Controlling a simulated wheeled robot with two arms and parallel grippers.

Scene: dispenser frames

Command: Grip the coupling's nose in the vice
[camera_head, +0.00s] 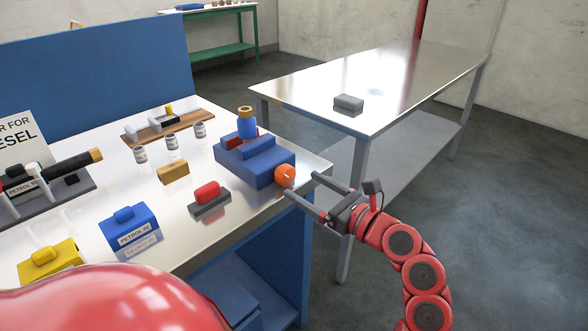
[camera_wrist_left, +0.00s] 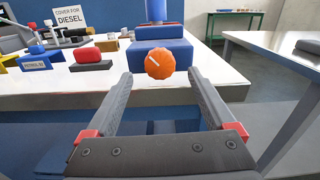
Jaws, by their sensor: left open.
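The vice (camera_head: 262,168) is a blue block at the table's right corner, with an orange knob (camera_head: 285,175) on its near right end. The coupling (camera_head: 247,127), a blue cylinder with a brass-coloured top, stands upright at the vice; its lower end is hidden. My left gripper (camera_head: 303,184) is open and empty, its fingers pointing at the knob. In the left wrist view the knob (camera_wrist_left: 160,64), with a white mark, shows centred just beyond the fingertips. I cannot tell whether the vice jaws touch the coupling. My right gripper does not show.
On the table (camera_head: 85,240) are a red-topped block (camera_head: 207,195), a brass block (camera_head: 173,172), a blue Petrol 92 block (camera_head: 128,228), a yellow block (camera_head: 48,262) and small cans. A second metal table (camera_head: 400,75) holds a grey block (camera_head: 348,104). Open floor lies to the right.

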